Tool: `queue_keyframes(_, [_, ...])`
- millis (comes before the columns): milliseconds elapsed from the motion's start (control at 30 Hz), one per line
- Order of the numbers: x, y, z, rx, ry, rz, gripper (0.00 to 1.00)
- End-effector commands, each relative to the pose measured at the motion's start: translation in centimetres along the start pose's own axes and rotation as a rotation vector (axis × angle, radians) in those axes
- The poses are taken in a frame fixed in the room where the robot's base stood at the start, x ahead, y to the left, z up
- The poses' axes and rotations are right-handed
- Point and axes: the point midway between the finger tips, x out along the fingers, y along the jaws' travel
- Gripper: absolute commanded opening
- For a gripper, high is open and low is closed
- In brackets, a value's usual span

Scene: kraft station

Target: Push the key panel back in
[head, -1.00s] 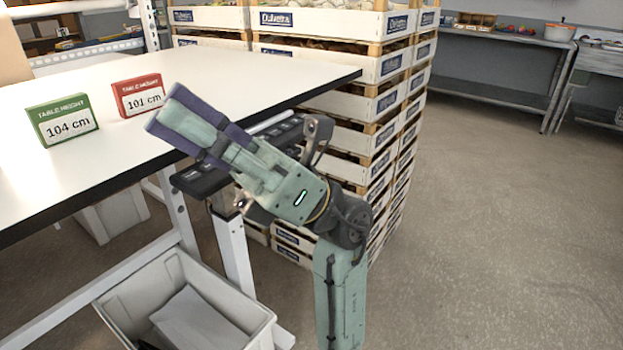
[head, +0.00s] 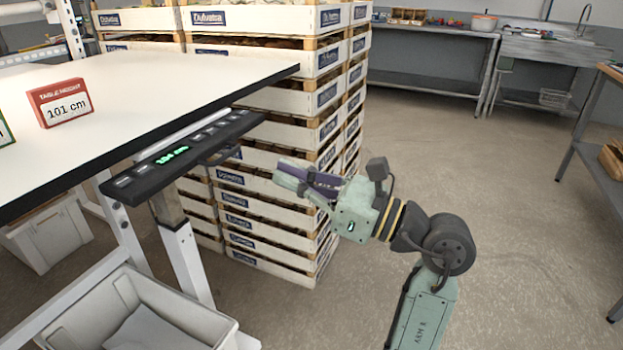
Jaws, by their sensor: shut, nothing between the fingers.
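The key panel (head: 185,153) is a long dark bar with several keys and a green lit display. It sticks out below the front edge of the white table (head: 180,75), with a light strip showing between it and the table edge. A small dark handle (head: 224,155) shows on its front side. My gripper (head: 277,172) is shut and empty. It is in the air to the right of the panel, apart from it, pointing left in front of the stacked crates. Whether the panel has further travel inward is hidden under the table.
A red card (head: 60,103) reading 101 cm stands on the table; a green card is cut off at the left edge. Stacked white crates (head: 270,235) stand behind my gripper. A grey bin (head: 135,315) is below the table.

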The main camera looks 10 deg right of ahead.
Motion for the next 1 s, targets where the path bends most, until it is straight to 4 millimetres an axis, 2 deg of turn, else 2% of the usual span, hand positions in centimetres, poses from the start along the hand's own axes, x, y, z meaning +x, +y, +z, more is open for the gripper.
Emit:
queue_keyframes(33, [1.3,0.1,0.3,0.002,0.001,0.005,0.0])
queue_keyframes(100, [2.8,0.1,0.3,0.002,0.0,0.005,0.0])
queue_keyframes(333, [6.4,0.1,0.2,0.001,0.0,0.003,0.0])
queue_keyframes(500, [7.5,0.1,0.1,0.001,0.0,0.002,0.0])
queue_keyframes(867, [7.7,0.1,0.0,0.0,0.0,0.001,0.0])
queue_keyframes(1000, [9.1,0.0,-0.3,0.002,-0.001,0.004,0.0])
